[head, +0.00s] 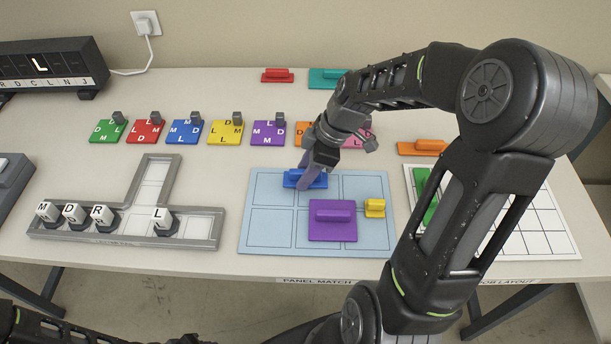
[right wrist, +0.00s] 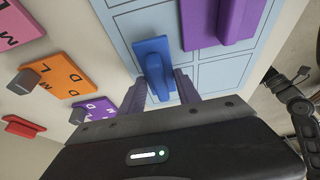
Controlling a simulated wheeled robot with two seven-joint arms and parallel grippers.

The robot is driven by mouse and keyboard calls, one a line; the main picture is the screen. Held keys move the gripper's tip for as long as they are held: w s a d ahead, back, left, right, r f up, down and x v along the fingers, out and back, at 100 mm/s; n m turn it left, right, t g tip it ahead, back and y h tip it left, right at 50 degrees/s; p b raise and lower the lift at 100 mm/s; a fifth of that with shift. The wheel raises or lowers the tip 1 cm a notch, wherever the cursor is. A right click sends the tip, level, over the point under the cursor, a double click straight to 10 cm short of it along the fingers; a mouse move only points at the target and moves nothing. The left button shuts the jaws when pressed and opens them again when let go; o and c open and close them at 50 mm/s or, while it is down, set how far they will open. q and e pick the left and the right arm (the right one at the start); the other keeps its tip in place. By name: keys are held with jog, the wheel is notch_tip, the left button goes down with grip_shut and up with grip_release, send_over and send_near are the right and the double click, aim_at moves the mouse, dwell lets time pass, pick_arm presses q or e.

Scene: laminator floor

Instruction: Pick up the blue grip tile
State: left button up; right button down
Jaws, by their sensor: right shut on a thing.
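The blue grip tile (head: 291,178) lies on the light blue panel (head: 262,232), in its upper middle part. It has a raised bar grip and also shows in the right wrist view (right wrist: 152,50). My right gripper (head: 308,180) reaches down to it, with a finger on each side of the bar, and is shut on it. In the right wrist view the two purple-grey fingers (right wrist: 160,88) flank the near end of the blue grip. The tile appears to be on or very close to the panel. My left gripper cannot be made out.
A large purple grip tile (head: 333,220) and a small yellow one (head: 375,208) lie on the same panel, close by. A row of lettered tiles (head: 185,131) stands behind. A grey letter tray (head: 125,228) is at left, a white grid board (head: 535,215) at right.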

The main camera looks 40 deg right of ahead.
notch_tip(320, 180, up, 8)
jog(key=shift+r, duration=0.1)
dwell(0.7)
